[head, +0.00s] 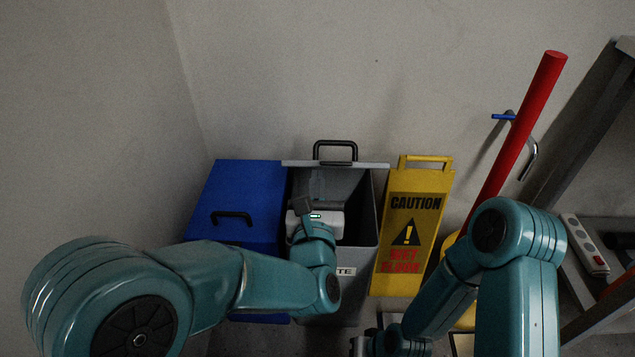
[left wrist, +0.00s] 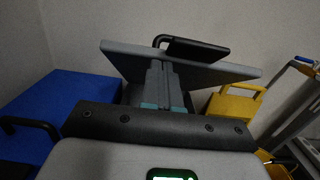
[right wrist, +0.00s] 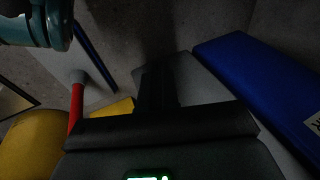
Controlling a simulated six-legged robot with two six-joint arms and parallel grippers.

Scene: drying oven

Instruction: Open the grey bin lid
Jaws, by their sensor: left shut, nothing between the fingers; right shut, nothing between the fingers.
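The grey bin (head: 362,235) stands between a blue bin and a yellow sign, its inside showing. Its lid (head: 372,165) is raised at the back near the wall, with the black handle (head: 335,150) above its edge. In the left wrist view the lid (left wrist: 222,72) lies just beyond my fingers; I cannot tell whether they touch it. My left gripper (head: 306,204) is shut and empty over the bin's opening, in front of the lid. It also shows in the left wrist view (left wrist: 163,75). My right gripper (right wrist: 156,80) is shut and empty, low in front.
The blue bin (head: 240,185) has its lid down, with a black handle. A yellow caution sign (head: 411,235) stands close at the grey bin's right. A red pole (head: 525,115) leans by the wall. A shelf (head: 610,225) with a power strip (head: 583,243) is at the far right.

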